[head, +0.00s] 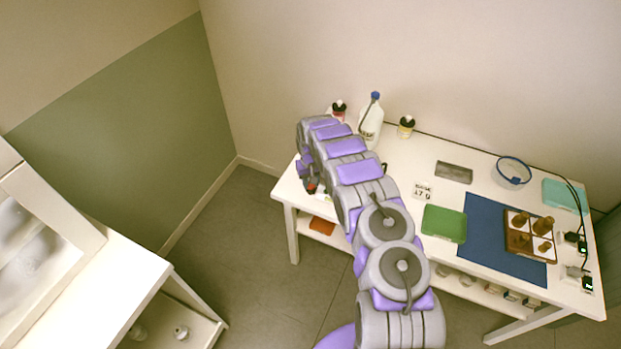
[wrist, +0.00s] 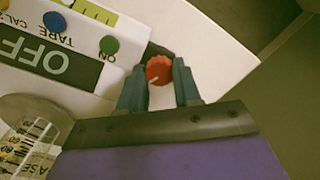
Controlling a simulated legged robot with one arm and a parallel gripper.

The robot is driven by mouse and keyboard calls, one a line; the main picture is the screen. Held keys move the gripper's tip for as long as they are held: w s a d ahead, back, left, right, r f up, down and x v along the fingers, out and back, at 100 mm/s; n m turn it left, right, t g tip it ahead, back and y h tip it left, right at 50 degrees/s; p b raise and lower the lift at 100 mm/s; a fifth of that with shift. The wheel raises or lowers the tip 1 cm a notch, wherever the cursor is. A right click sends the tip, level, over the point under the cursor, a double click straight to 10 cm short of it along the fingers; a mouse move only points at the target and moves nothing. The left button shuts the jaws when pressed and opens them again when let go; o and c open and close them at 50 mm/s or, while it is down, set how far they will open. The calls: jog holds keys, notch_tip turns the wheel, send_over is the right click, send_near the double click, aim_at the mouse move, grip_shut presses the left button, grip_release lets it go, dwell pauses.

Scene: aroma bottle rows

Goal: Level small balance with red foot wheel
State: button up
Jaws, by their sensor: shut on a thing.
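The small balance (wrist: 110,75) shows in the wrist view as a white body with a dark OFF panel, a blue TARE button and a green ON button. Its red foot wheel (wrist: 158,70), with a pale mark on it, is at the balance's near corner. My gripper (wrist: 159,84) has its two fingers closed on either side of the red wheel. In the head view my gripper (head: 311,186) is at the left end of the table, and my arm hides most of the balance.
A clear round vessel (wrist: 35,125) stands close to my gripper in the wrist view. On the white table (head: 405,165) are a wash bottle (head: 371,122), a small jar (head: 406,128), a green mat (head: 444,224), a blue mat (head: 485,240) and a wooden tray (head: 518,243) with brown bottles.

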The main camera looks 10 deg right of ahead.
jog(key=n+p, duration=0.2)
jog(key=n, duration=0.3)
dwell(0.6)
jog(key=o, duration=1.1)
jog(key=shift+c, duration=0.2)
jog(key=shift+r, duration=0.1)
notch_tip(320, 180, up, 17)
jog(key=p, duration=0.1)
jog(key=shift+p, duration=0.35)
